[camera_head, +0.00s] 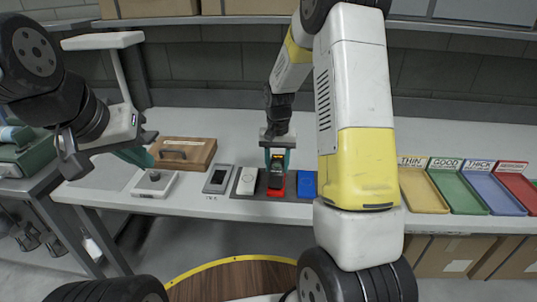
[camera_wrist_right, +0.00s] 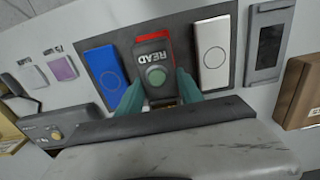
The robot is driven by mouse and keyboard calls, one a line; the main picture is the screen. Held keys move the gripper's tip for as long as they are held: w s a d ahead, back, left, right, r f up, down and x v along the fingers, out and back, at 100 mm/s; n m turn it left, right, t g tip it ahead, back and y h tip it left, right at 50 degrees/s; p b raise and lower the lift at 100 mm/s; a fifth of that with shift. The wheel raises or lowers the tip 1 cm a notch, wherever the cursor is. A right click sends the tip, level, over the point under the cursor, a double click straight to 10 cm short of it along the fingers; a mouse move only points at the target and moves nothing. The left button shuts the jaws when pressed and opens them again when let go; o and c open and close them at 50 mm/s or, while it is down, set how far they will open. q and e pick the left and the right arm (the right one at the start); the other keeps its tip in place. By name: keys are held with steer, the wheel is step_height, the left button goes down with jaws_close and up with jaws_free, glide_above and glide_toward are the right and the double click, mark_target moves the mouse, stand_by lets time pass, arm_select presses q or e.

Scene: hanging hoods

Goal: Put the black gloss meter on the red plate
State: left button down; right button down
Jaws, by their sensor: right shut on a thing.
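The black gloss meter (camera_head: 277,179) is upright between the teal fingers of my right gripper (camera_head: 277,158), over the red plate (camera_head: 277,193). The red plate (camera_wrist_right: 169,46) shows as a rim around the meter's far end. I cannot tell whether the meter touches the plate. My left gripper (camera_head: 118,155) hangs over the table's left part; its finger gap is unclear.
A white block (camera_head: 247,181) and a blue block (camera_head: 308,184) flank the red plate on a dark mat (camera_head: 290,204). A grey device (camera_head: 218,179), a white box with a knob (camera_head: 154,183) and a wooden case (camera_head: 185,153) stand left. Coloured trays (camera_head: 455,188) stand right.

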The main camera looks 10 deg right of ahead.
steer(key=shift+f, duration=0.55)
steer(key=c, duration=0.7)
jaws_free()
steer(key=shift+r, duration=0.1)
